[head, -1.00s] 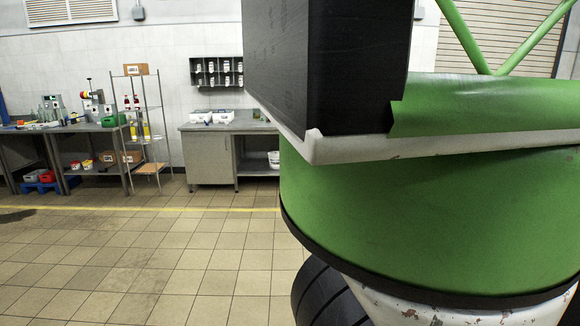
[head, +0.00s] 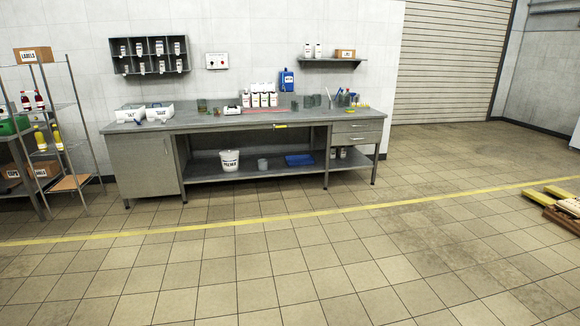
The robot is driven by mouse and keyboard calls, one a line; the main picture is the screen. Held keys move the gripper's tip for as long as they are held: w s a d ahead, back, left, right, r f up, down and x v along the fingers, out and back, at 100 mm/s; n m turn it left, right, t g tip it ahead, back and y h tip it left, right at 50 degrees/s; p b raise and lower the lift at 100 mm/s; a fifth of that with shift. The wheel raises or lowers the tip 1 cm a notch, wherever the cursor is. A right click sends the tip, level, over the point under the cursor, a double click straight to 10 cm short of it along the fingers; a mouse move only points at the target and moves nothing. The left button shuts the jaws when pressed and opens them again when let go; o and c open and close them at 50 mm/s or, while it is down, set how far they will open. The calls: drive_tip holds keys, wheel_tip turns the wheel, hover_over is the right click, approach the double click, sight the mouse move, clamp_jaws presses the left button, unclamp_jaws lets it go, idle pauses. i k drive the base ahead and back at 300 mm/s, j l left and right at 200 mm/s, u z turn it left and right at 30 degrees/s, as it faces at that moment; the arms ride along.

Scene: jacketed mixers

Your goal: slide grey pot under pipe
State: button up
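My gripper is not in view. No pipe that I can make out shows in the head view. A small grey pot-like container (head: 262,164) stands on the lower shelf of the long grey workbench (head: 230,121), to the right of a white bucket (head: 229,160). I cannot tell whether it is the task's grey pot. It is small and far off, and nothing is seen touching it.
The tiled floor (head: 270,270) in front of the bench is open, with a yellow line (head: 300,216) across it. A pallet (head: 560,205) lies at the right edge. A wire shelf rack (head: 58,140) stands at left. A roller shutter (head: 450,60) is behind.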

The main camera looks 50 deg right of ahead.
sight(263, 165)
drive_tip(key=z, duration=1.25)
drive_tip(key=i, duration=3.1)
drive_tip(key=i+u, duration=0.2)
drive_tip(key=i, duration=0.45)
drive_tip(key=i+u, duration=0.2)
drive_tip(key=i, duration=0.45)
drive_tip(key=i+l+u, duration=0.2)
drive_tip(key=i, duration=0.45)
drive_tip(key=i+u, duration=0.15)
drive_tip(key=i, duration=0.55)
drive_tip(key=i+u, duration=0.15)
drive_tip(key=i, duration=0.55)
drive_tip(key=i+l+u, duration=0.15)
drive_tip(key=i, duration=0.5)
